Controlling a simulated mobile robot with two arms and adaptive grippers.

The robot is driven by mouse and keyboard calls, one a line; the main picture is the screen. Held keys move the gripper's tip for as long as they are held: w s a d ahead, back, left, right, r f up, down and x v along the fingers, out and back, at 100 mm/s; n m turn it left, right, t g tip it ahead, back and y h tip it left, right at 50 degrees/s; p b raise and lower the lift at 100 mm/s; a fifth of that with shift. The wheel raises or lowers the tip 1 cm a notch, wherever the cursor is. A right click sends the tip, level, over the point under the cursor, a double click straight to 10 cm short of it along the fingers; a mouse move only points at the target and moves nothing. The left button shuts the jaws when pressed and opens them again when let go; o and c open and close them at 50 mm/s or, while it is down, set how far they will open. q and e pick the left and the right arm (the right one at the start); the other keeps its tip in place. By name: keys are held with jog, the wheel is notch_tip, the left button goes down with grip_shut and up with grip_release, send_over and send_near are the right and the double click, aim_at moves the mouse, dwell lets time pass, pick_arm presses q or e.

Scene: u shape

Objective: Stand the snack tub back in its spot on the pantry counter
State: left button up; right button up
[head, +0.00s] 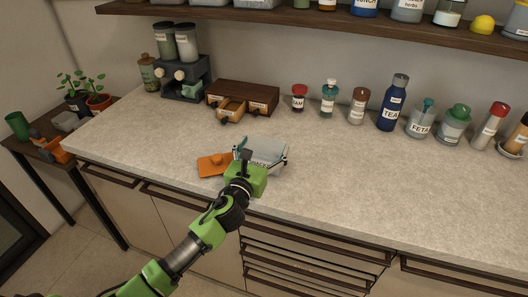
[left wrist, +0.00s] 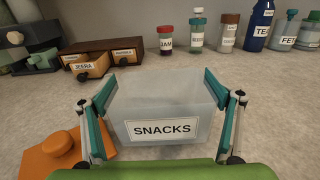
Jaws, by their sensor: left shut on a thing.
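The snack tub (left wrist: 160,100) is a clear, pale open box with a "SNACKS" label, upright in the left wrist view. It also shows in the head view (head: 262,147), at the front middle of the pantry counter (head: 350,178). My left gripper (head: 266,156) is shut on it, with a teal-lined finger on each side. I cannot tell whether its base touches the counter. An orange square piece with a knob, like a lid (head: 215,164), lies on the counter just left of the tub. My right gripper is not in view.
A wooden drawer box (head: 243,97) with drawers pulled out stands behind the tub. A jam jar (head: 299,98), a blue tea bottle (head: 393,102), a feta jar (head: 421,119) and other jars line the back. A shelf (head: 300,17) hangs above. The counter's right front is clear.

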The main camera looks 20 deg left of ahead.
pick_arm(q)
jog(key=shift+f, duration=0.7)
jog(key=o, duration=0.8)
jog(key=shift+f, duration=0.2)
jog(key=shift+c, duration=0.2)
jog(key=o, duration=0.4)
jog(key=shift+o, duration=0.2)
jog(key=shift+r, duration=0.15)
